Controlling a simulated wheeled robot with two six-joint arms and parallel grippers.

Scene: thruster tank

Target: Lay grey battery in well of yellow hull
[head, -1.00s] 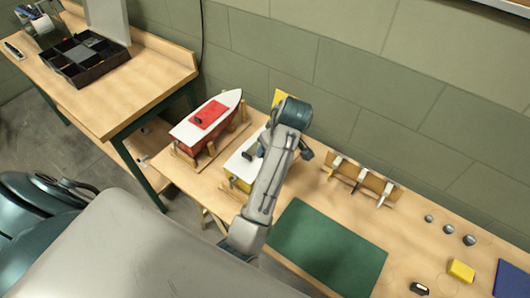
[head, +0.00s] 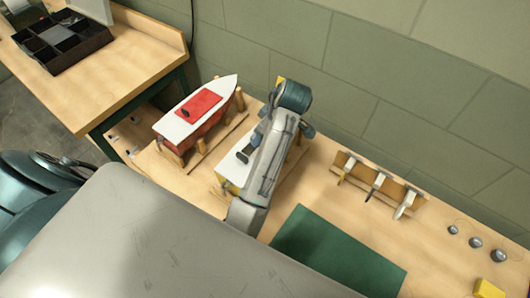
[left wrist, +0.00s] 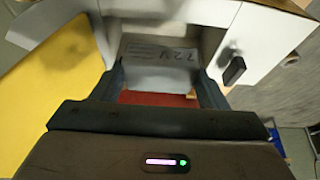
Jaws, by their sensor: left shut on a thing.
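The yellow hull with a white deck (head: 232,168) stands on the bench, partly covered by my left arm. In the left wrist view its white deck (left wrist: 265,38) surrounds an open well with a red floor (left wrist: 150,99). My left gripper (left wrist: 160,78) is shut on the grey battery (left wrist: 165,55), one finger on each side. The battery is at the well opening, with the red floor showing below it. I cannot tell whether it touches the floor. In the head view the battery and fingertips are hidden behind the arm. My right gripper is not in view.
A red hull with a white deck (head: 174,128) stands to the left. A yellow panel (left wrist: 45,90) lies close beside my left gripper. A tool rack (head: 378,184), a green mat (head: 340,255) and several round metal parts (head: 475,242) are to the right. A black divided tray (head: 62,42) is on another table.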

